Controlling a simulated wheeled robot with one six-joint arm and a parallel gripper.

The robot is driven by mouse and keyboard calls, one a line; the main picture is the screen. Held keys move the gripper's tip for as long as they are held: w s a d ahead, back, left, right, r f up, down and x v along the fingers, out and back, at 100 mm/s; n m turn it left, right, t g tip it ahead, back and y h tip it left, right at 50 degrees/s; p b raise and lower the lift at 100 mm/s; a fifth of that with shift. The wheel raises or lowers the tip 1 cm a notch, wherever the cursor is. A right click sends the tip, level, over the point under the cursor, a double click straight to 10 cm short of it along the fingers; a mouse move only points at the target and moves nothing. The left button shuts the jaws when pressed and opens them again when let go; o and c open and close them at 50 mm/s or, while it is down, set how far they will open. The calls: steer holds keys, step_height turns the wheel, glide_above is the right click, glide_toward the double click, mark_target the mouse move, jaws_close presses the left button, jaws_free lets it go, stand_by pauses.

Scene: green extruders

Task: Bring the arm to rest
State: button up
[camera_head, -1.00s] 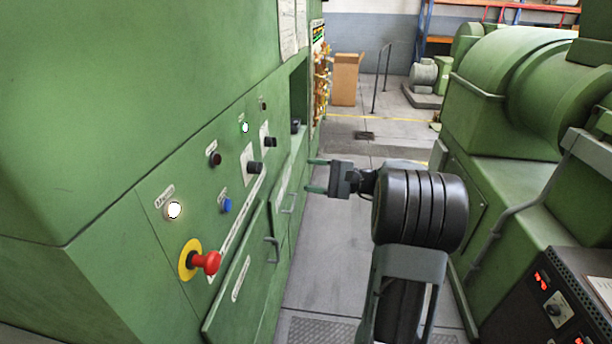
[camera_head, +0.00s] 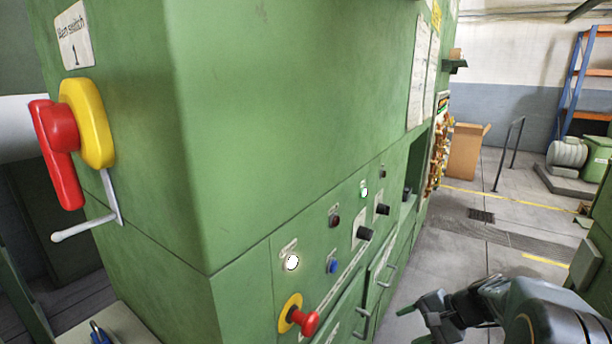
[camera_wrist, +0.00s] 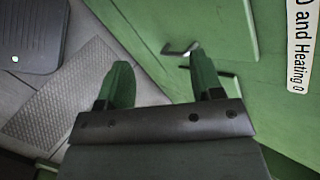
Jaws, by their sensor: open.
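My gripper (camera_head: 416,318) is at the lower right of the head view, in front of the lower doors of the green cabinet (camera_head: 240,180). In the wrist view its two green fingers (camera_wrist: 162,85) stand apart with nothing between them. Past the fingers are the grey floor and a green cabinet door with a handle (camera_wrist: 180,48). My dark arm fills the lower right corner of the head view.
The cabinet face carries a red emergency button (camera_head: 308,322), a lit white button (camera_head: 291,262), a blue button (camera_head: 332,265) and black knobs. A red and yellow main switch (camera_head: 85,140) is on its left side. Grey floor (camera_head: 470,250) lies open to the right.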

steer(key=s+a+r+n+h+p, duration=0.1)
steer(key=s+a+r+n+h, duration=0.3)
steer(key=s+a+n+h, duration=0.3)
steer(key=shift+s+a+n+h, duration=0.25)
steer(key=shift+s+n+h, duration=0.55)
steer(key=shift+s+n, duration=1.05)
